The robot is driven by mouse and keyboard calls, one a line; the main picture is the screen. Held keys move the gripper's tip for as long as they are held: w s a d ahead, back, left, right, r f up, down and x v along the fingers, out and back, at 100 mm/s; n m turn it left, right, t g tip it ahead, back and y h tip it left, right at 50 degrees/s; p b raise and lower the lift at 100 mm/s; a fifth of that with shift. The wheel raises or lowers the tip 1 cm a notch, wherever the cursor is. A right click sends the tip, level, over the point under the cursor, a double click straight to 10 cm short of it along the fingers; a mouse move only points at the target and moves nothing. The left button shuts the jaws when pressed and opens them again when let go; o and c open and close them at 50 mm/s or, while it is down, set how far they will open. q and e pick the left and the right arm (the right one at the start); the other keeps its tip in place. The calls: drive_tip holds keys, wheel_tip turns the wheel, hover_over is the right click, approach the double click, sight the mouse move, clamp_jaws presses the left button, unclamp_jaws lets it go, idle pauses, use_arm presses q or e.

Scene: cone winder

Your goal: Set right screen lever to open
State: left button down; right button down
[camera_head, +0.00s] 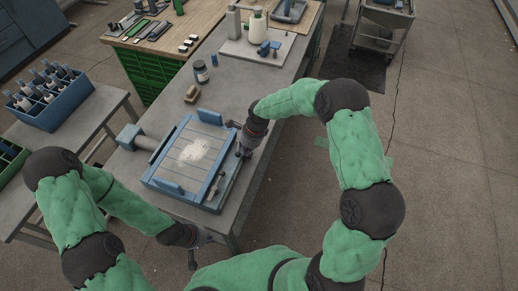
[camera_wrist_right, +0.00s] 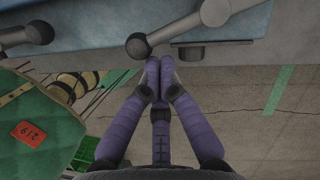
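The screen unit (camera_head: 165,182) is a blue-framed tray with white powder on it, on the grey bench. Dark levers sit along its right side, one nearer the front (camera_head: 215,184). In the right wrist view a grey lever (camera_wrist_right: 180,28) with a dark ball knob (camera_wrist_right: 138,46) slants down to the left. Another lever (camera_wrist_right: 36,33) is at the far left. My right gripper (camera_head: 239,152) is at the unit's right edge; in the wrist view its purple fingertips (camera_wrist_right: 159,66) are together, just below and right of the knob. Contact is unclear. My left gripper (camera_head: 193,264) hangs below the bench's front edge.
A dark jar (camera_head: 200,72) and a tan block (camera_head: 192,94) stand behind the unit. A blue crate of bottles (camera_head: 50,100) is on the left table. A cone winder (camera_head: 257,28) stands at the far end. The floor right of the bench is open.

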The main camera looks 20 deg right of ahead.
drive_tip(key=shift+s+a, duration=0.1)
drive_tip(key=shift+a, duration=0.8)
